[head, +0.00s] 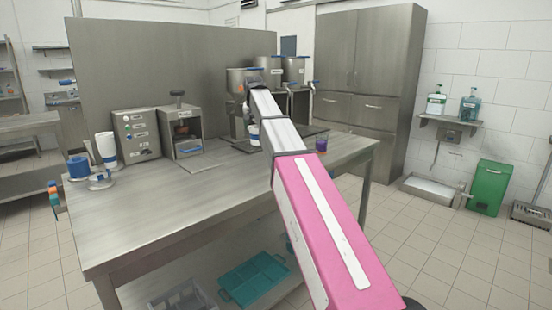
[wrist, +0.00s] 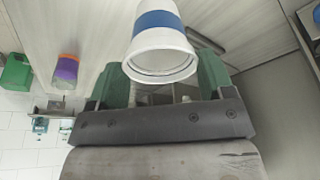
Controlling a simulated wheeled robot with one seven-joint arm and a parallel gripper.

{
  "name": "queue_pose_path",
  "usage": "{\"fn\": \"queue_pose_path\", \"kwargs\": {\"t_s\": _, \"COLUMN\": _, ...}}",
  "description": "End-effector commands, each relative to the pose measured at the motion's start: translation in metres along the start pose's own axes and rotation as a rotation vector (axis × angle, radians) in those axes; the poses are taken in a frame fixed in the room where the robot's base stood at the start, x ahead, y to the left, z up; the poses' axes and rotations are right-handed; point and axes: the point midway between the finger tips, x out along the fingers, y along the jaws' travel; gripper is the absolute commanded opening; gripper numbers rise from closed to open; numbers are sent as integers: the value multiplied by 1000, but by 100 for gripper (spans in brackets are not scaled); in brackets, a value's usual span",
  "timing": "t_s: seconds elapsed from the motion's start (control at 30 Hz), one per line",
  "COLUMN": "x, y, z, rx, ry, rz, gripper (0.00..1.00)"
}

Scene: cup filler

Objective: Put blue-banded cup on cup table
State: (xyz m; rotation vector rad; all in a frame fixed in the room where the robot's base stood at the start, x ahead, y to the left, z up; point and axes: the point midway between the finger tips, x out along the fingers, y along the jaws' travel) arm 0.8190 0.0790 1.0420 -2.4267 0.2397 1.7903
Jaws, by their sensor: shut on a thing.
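The blue-banded cup (wrist: 158,42) is white with a wide blue band and fills the top middle of the wrist view. My gripper (wrist: 161,76) has a green finger on each side of the cup and is shut on it. In the head view the cup (head: 254,135) shows small at the filling machine, beside the far end of my arm. My arm hides most of the gripper there. I cannot tell which surface is the cup table.
A steel worktop (head: 150,212) carries the filling machine (head: 240,90), a control box (head: 136,134) and an open-fronted unit (head: 183,130). A purple-and-orange cup (head: 321,144) stands to the right of my arm. A blue container (head: 78,167) and another white cup (head: 107,147) are at the left end. The front worktop is clear.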

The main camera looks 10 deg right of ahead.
Motion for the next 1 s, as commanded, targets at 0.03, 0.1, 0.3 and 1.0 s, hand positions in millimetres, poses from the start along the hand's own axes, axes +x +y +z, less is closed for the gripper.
{"fn": "queue_pose_path", "kwargs": {"t_s": 0.03, "x": 5, "y": 12, "z": 11, "rx": 2, "ry": -1, "rz": 1, "gripper": 53}}
{"fn": "queue_pose_path", "kwargs": {"t_s": 0.1, "x": 12, "y": 25, "z": 19, "rx": 2, "ry": -1, "rz": 0, "gripper": 53}}
{"fn": "queue_pose_path", "kwargs": {"t_s": 0.3, "x": 29, "y": 60, "z": 41, "rx": 2, "ry": 0, "rz": 0, "gripper": 53}}
{"fn": "queue_pose_path", "kwargs": {"t_s": 1.0, "x": 80, "y": 87, "z": 67, "rx": -1, "ry": 0, "rz": 0, "gripper": 53}}
